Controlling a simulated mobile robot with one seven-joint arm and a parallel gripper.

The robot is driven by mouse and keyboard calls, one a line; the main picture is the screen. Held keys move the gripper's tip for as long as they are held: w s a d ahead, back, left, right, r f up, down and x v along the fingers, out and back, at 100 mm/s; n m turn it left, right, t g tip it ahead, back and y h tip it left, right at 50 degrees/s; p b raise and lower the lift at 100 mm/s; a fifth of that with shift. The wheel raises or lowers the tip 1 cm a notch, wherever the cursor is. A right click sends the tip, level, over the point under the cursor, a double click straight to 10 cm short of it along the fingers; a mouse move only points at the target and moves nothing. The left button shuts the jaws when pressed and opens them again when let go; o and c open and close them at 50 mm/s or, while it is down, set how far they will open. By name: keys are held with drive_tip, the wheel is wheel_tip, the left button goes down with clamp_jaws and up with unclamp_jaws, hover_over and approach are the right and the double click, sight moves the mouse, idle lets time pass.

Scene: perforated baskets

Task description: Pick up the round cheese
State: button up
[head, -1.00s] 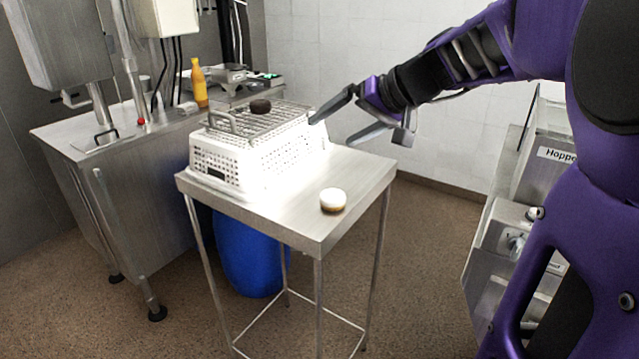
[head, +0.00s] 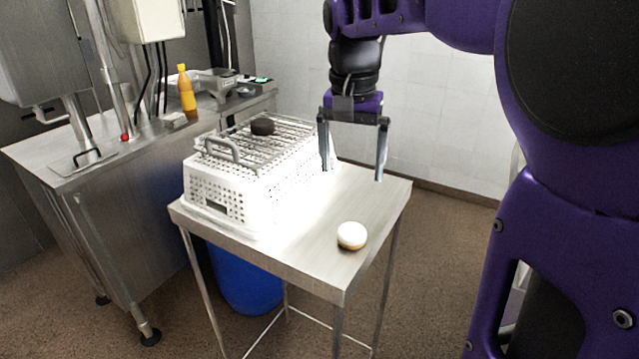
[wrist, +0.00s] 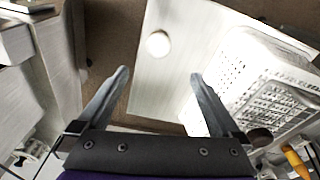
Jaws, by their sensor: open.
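The round cheese (head: 351,235), white on top with a brownish lower edge, sits on the bare right part of the steel table (head: 300,262). It also shows in the wrist view (wrist: 158,43), beyond and between my fingertips. My gripper (head: 352,176) is open and empty, pointing down over the far side of the table, behind the cheese and apart from it. In the wrist view my gripper (wrist: 160,75) has its fingers wide apart.
A white perforated basket (head: 225,190) stands on the table's left, with a wire rack (head: 285,135) and a dark round item (head: 262,126) on top. It also shows close to my right finger in the wrist view (wrist: 235,65). An orange bottle (head: 187,92) stands on the counter behind.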

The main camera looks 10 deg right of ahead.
drive_tip(key=b, duration=0.2)
hover_over(352, 230)
drive_tip(key=f, duration=1.1)
drive_tip(key=shift+s+a+f, duration=0.15)
drive_tip(key=shift+s+a, duration=0.15)
drive_tip(key=shift+a, duration=0.05)
drive_tip(key=shift+w+d+f, duration=0.15)
drive_tip(key=shift+d+f, duration=0.05)
drive_tip(key=shift+f, duration=1.1)
drive_tip(key=shift+w+d+f, duration=0.1)
drive_tip(key=shift+d+f, duration=0.05)
drive_tip(key=shift+f, duration=1.1)
